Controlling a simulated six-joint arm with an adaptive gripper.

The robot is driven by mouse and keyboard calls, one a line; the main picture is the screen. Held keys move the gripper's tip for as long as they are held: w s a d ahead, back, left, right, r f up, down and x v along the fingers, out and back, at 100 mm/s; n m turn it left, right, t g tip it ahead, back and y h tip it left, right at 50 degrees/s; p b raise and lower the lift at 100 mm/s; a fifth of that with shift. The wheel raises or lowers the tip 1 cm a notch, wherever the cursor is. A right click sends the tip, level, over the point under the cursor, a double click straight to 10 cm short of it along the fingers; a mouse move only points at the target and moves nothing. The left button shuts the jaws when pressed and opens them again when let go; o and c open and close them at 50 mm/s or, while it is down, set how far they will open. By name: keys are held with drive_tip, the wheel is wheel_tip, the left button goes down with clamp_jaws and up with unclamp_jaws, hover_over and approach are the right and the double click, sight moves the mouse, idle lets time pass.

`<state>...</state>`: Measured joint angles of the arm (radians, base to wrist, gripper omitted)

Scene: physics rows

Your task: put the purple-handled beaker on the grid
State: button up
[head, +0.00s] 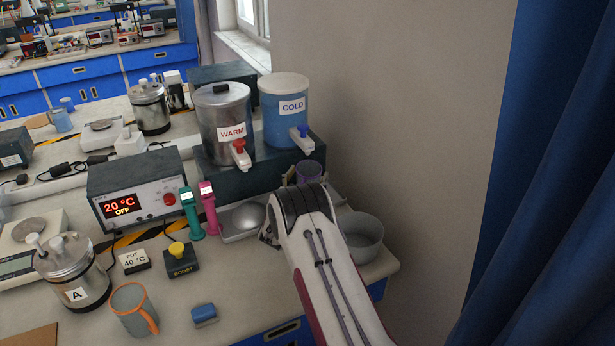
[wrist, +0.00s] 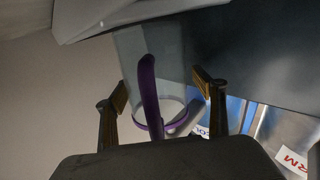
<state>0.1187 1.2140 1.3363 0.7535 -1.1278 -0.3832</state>
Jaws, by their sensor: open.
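The purple-handled beaker (head: 308,172) stands near the cold dispenser in the head view, partly hidden by my arm. In the wrist view the clear beaker (wrist: 175,62) shows with its purple handle (wrist: 150,92) and a purple band. My gripper (wrist: 162,90) is open, its two fingers apart on either side of the handle. I cannot see contact between fingers and handle. I cannot clearly make out a grid in either view.
The blue COLD dispenser (head: 286,108) and steel WARM dispenser (head: 224,124) stand on a dark block (head: 240,182) close behind. Pink (head: 209,210) and green (head: 190,215) holders stand left. The wall is close on the right.

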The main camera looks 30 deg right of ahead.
drive_tip(key=shift+s+f, duration=0.2)
drive_tip(key=shift+f, duration=0.7)
drive_tip(key=shift+r, duration=0.35)
drive_tip(key=shift+s+a+r, duration=0.15)
drive_tip(key=shift+s+a, duration=0.15)
drive_tip(key=shift+a, duration=0.15)
drive_tip(key=v, duration=1)
drive_tip(key=shift+s+a+r, duration=0.25)
drive_tip(key=shift+r, duration=0.2)
drive_tip(key=shift+w+r, duration=0.1)
